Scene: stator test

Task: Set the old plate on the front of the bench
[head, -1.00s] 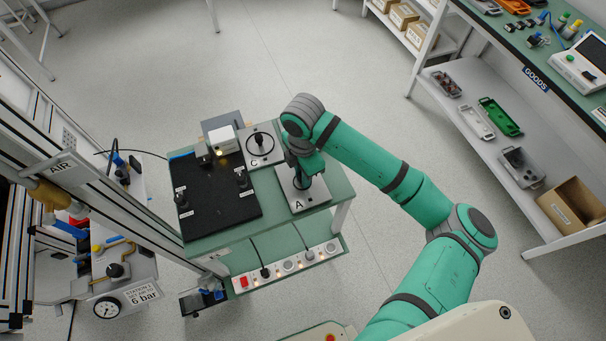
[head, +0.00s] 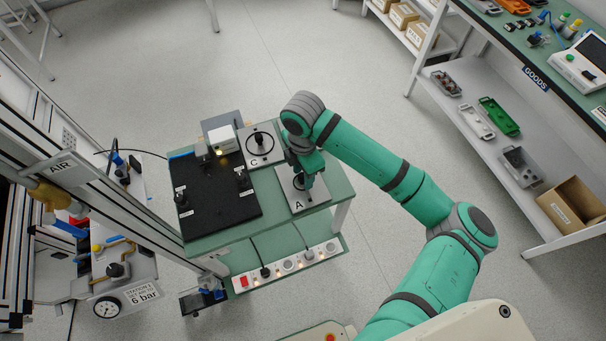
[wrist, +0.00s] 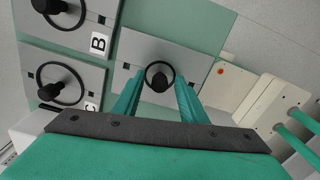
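A grey square plate marked A (head: 312,204) lies on the right end of the small green bench (head: 214,239), partly hidden by my arm. In the wrist view this plate (wrist: 150,52) has a black ring and a black knob (wrist: 158,77) at its middle. My gripper (head: 312,183) is over it. In the wrist view my gripper (wrist: 160,88) is open, one finger on each side of the knob, with gaps showing. Plate C (head: 262,146) lies to the left, and plate B (wrist: 65,17) shows beside it in the wrist view. No plate is labelled old.
A black mat (head: 217,203) with small dark fittings covers the bench's left part. A white box (head: 222,139) stands behind it. A power strip (head: 287,264) runs along the lower front. A metal frame (head: 75,165) stands close at left.

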